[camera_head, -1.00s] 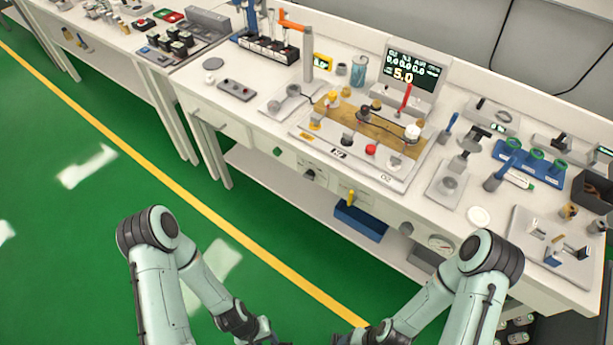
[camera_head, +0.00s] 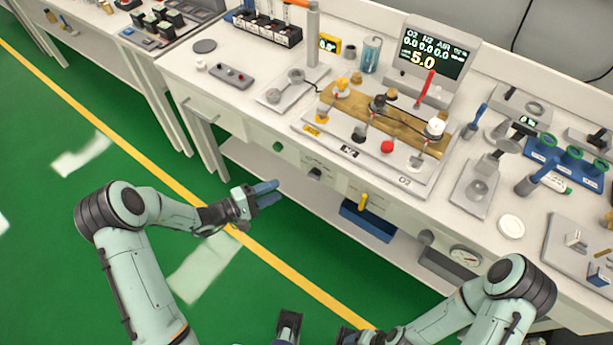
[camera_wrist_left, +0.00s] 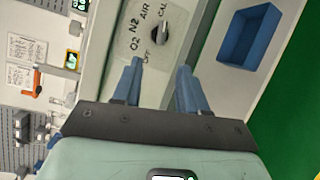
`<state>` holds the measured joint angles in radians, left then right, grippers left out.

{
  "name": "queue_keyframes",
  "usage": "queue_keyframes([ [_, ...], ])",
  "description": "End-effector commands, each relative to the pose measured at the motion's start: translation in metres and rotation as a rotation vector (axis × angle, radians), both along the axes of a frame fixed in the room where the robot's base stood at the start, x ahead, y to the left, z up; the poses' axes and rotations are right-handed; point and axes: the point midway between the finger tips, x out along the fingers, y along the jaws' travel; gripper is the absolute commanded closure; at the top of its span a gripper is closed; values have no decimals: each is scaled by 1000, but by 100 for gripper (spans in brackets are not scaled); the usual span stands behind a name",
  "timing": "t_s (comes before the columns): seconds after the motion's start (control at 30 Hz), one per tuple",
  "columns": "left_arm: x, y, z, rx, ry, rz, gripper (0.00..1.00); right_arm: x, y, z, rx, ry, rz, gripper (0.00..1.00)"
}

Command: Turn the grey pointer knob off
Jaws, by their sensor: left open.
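The grey pointer knob (camera_wrist_left: 160,34) sits on the cart's front panel, ringed by the labels O2, N2, AIR, CAL and OFF. I cannot tell which label it points at. In the head view the knob (camera_head: 315,172) is small and dark, below the cart top. My left gripper (camera_head: 266,192) is open and empty, left of the knob and apart from it. Its two blue fingers (camera_wrist_left: 160,88) point towards the panel in the wrist view, with the knob ahead between their lines.
A gauge (camera_head: 465,257) is further right. The cart top (camera_head: 240,115) carries equipment and a display (camera_head: 433,52) reading 5.0. Green floor is free left of the cart.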

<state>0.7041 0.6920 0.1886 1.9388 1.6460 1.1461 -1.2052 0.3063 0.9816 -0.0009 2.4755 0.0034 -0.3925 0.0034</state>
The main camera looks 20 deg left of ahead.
Motion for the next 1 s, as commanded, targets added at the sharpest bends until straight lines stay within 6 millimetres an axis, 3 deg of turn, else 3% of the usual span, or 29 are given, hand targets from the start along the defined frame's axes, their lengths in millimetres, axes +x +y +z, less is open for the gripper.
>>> queue_keyframes([
  [0.3,48,-49,-8,-2,3,-5,58,-1,0,2,0,3,1,31],
  [0.5,70,-70,-12,-2,3,-3,58,-1,0,2,1,4,1,31],
  [0.97,80,-79,-13,0,6,-1,58,-1,0,2,1,4,1,31],
  [1.0,79,-79,-13,0,6,-1,68,-1,0,2,1,4,1,31],
])
